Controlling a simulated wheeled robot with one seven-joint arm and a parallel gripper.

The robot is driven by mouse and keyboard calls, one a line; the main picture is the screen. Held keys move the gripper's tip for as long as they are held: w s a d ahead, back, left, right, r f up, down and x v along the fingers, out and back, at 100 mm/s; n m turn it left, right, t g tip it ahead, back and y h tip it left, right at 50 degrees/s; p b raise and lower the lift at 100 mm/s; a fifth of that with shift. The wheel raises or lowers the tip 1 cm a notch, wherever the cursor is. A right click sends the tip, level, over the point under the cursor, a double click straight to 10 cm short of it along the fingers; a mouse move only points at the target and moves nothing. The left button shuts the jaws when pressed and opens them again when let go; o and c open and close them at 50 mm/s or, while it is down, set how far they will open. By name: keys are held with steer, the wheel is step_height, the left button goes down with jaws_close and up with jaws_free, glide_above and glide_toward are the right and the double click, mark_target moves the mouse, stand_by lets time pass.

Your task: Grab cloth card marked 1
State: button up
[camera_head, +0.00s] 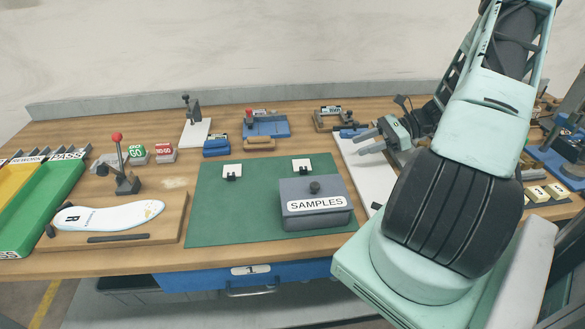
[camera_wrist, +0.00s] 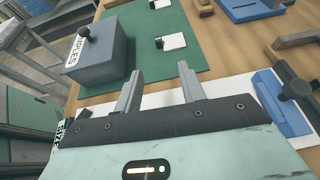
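My gripper (camera_head: 369,142) is open and empty, reaching left above the white board at the right of the green mat. Its two fingers stand apart in the wrist view (camera_wrist: 158,92), with nothing between them.
A grey SAMPLES box (camera_head: 316,204) with a knob stands on the green mat (camera_head: 225,215). A white insole (camera_head: 110,215) lies on a board at left, beside a red-knobbed lever (camera_head: 120,160). Blue fixtures (camera_head: 265,126) stand at the back. The mat's left part is clear.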

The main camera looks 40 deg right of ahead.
steer(key=p, duration=0.3)
glide_toward(304, 167)
steer(key=x, duration=0.3)
steer(key=shift+w+r, duration=0.1)
steer(key=shift+w, duration=0.1)
steer(key=shift+p+x, duration=0.8)
steer(key=shift+x, duration=1.9)
steer(key=shift+s+a, duration=0.15)
steer(key=shift+s, duration=0.05)
jaws_close()
